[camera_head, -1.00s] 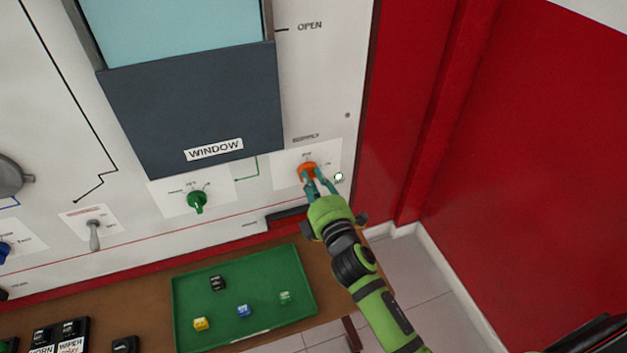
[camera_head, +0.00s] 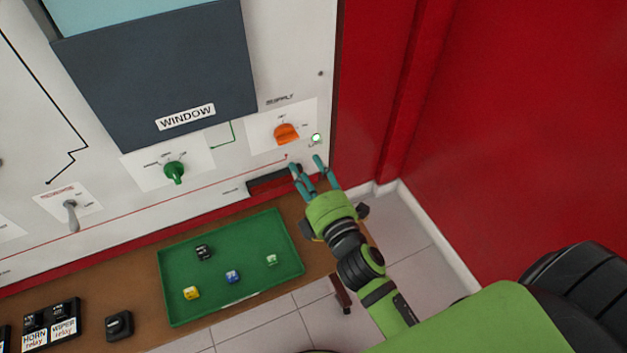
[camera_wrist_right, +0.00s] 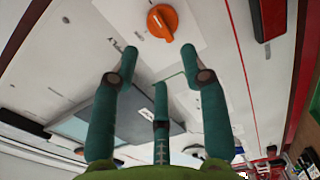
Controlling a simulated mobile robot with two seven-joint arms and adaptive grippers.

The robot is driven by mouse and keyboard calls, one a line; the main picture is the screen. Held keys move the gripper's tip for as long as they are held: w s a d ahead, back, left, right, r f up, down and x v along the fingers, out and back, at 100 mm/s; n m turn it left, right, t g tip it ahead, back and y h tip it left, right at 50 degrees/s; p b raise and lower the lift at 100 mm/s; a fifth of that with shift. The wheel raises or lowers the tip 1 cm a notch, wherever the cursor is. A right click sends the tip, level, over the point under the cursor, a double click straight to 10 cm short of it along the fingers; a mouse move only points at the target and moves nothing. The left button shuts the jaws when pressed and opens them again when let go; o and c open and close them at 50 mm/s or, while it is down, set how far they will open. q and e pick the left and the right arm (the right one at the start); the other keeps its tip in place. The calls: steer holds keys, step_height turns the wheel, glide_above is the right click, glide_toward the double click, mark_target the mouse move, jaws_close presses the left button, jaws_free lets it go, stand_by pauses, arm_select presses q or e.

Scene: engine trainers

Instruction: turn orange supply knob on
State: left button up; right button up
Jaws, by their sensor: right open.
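The orange supply knob (camera_head: 286,133) sits on a white plate marked SUPPLY on the panel. It looks turned sideways, pointing right of its upper mark. A small lamp (camera_head: 316,138) right of it glows pale green. My right gripper (camera_head: 312,172) is open and empty, below and a little right of the knob, apart from it. In the right wrist view the knob (camera_wrist_right: 162,22) is at the top, beyond the spread teal fingers (camera_wrist_right: 160,75). My left gripper is not in view.
A green knob (camera_head: 174,171) and a grey toggle lever (camera_head: 71,215) are to the left on the panel. A green tray (camera_head: 170,308) with several small coloured blocks lies on the brown bench below. A red wall (camera_head: 500,130) stands to the right.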

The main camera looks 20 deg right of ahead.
steer(key=shift+s, duration=1.45)
